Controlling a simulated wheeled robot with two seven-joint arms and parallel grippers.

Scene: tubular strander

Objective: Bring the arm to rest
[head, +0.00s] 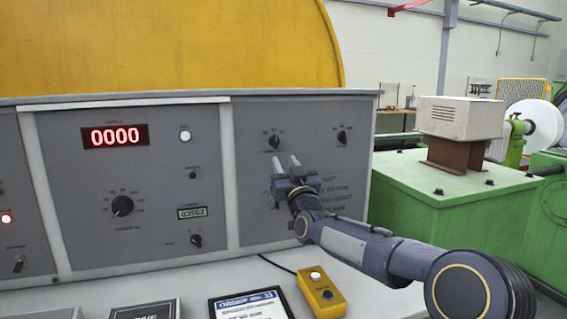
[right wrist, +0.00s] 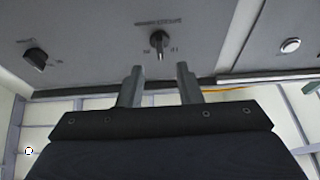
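My right arm (head: 345,243) reaches in from the lower right of the head view toward the right section of the grey control panel (head: 300,115). My right gripper (head: 284,161) is in front of that section, with its two fingers apart and nothing between them. In the right wrist view the fingertips (right wrist: 159,70) point at a black rotary knob (right wrist: 158,41). The knob shows beyond the tips, and the fingers do not close around it. The gripper covers part of the panel in the head view. My left gripper is not in view.
The panel carries a red 0000 display (head: 115,135), and several knobs and buttons. On the desk below lie a yellow button box (head: 321,291) with a cable and a black-framed order sheet (head: 250,304). A green machine housing (head: 440,205) stands to the right.

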